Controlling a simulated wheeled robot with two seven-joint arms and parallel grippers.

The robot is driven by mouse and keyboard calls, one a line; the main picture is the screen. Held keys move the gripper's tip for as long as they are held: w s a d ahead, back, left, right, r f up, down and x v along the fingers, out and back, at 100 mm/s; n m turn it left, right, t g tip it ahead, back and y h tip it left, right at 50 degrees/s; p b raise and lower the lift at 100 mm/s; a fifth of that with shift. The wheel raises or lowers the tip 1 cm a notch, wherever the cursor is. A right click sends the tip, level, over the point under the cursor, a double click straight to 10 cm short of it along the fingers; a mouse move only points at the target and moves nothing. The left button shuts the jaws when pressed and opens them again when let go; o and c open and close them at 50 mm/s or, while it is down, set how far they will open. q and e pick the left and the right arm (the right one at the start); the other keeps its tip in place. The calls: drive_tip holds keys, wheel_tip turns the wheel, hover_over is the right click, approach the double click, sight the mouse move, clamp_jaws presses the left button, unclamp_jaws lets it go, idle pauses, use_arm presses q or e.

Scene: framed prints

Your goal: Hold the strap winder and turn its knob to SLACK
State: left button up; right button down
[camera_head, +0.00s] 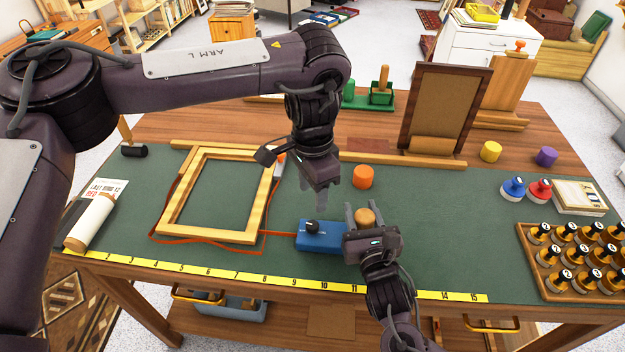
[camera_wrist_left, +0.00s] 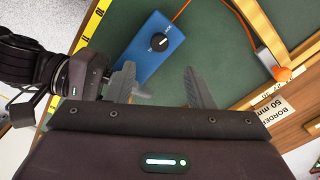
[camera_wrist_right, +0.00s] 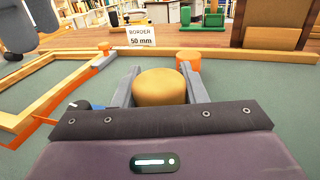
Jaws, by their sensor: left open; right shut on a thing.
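The strap winder is a blue box (camera_head: 322,240) with a round black knob (camera_head: 311,227) on top, lying on the green mat near the yellow ruler. An orange strap (camera_head: 263,240) runs from the box around a wooden frame (camera_head: 259,208). My left gripper (camera_head: 324,195) is open and empty above and behind the winder, pointing down. My right gripper (camera_head: 363,210) is right of the winder, shut on a tan cylinder (camera_wrist_right: 160,87); I cannot tell whether it joins the winder.
An orange cylinder (camera_head: 363,176) stands behind my right gripper. A brown upright frame (camera_head: 445,105) is at the back right.

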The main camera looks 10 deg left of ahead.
use_arm(q)
wheel_tip(320, 180, up, 2)
drive_tip(key=shift+r, duration=0.2)
use_arm(e)
drive_tip(key=c, duration=0.8)
unclamp_jaws()
drive_tip(key=shift+s, duration=0.1)
drive_tip(key=v, duration=1.1)
drive_tip(key=shift+s+d, duration=0.15)
drive_tip(key=shift+s, duration=0.25)
use_arm(q)
drive_tip(key=shift+s, duration=0.1)
use_arm(e)
drive_tip(key=shift+s, duration=0.1)
